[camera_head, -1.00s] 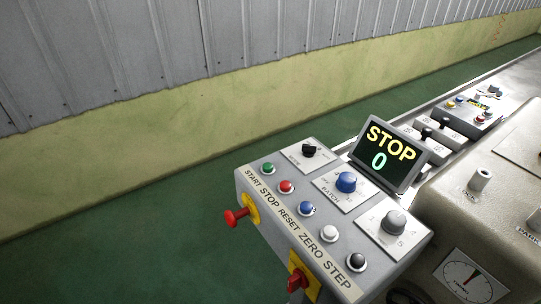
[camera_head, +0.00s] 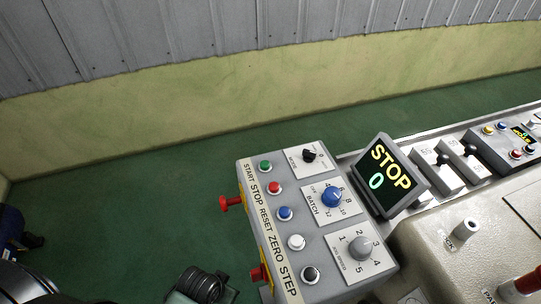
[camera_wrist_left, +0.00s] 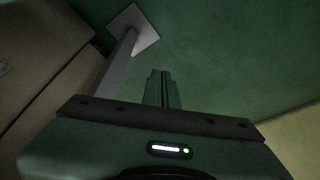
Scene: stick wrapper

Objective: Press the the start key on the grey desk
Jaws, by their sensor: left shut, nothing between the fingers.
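The start key is a green round button (camera_head: 265,167) at the far left corner of the grey desk (camera_head: 318,225), beside the printed word START. Nothing covers it in the head view. My left gripper shows in the left wrist view (camera_wrist_left: 163,74), its two narrow dark green fingers together with nothing between them. The wrist view shows green floor beyond the fingers and no buttons. In the head view a dark part of my arm enters at the bottom left, apart from the desk; no fingertips show there. My right gripper is not in view.
Red, blue, white and black buttons follow the green one along the desk. Three knobs and a screen (camera_head: 388,178) reading STOP 0 stand to their right. A red knob (camera_head: 231,204) sticks out from the desk's left side. Green floor left of it is open.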

